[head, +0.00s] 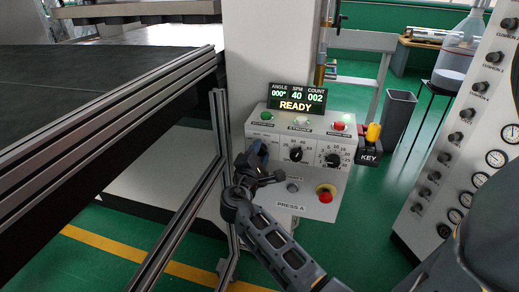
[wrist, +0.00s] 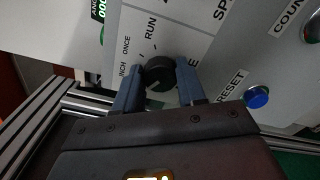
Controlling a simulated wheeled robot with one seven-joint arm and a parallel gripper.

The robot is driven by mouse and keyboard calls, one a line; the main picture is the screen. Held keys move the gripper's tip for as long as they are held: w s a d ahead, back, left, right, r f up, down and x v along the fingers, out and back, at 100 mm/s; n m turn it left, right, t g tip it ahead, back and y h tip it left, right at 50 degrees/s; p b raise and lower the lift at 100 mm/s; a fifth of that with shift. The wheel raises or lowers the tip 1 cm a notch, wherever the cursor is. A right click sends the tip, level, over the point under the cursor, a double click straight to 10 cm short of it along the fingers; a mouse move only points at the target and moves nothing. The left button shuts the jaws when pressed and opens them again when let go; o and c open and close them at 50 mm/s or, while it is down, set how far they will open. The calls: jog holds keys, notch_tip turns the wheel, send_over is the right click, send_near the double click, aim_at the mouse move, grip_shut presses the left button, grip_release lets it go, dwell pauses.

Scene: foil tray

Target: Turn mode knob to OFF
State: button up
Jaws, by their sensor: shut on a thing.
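The mode knob (wrist: 160,72) is a round black knob on the grey control panel (wrist: 188,22). In the wrist view the labels INCH, ONCE and RUN curve around its left and upper sides. My gripper (wrist: 160,80) has its two blue fingers on either side of the knob and is shut on it. I cannot tell which label the knob points to, and no OFF label is readable. In the head view my gripper (head: 259,162) is at the left of the panel (head: 318,182) and covers the mode knob.
Two other black knobs (head: 296,153) (head: 333,160) sit to the right. A red emergency button (head: 326,194) is below, and a blue RESET button (wrist: 257,97) is near my gripper. The display (head: 296,97) reads READY. Metal rails (head: 185,200) stand close on the left.

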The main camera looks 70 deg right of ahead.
dwell(0.4)
jog(key=o, duration=1.1)
jog(key=shift+c, duration=0.2)
jog(key=shift+a, duration=0.1)
jog(key=a+b, duration=0.1)
jog(key=a, duration=0.6)
jog(key=shift+s+a, duration=0.3)
jog(key=shift+f+n, duration=0.1)
jog(key=shift+n, duration=0.2)
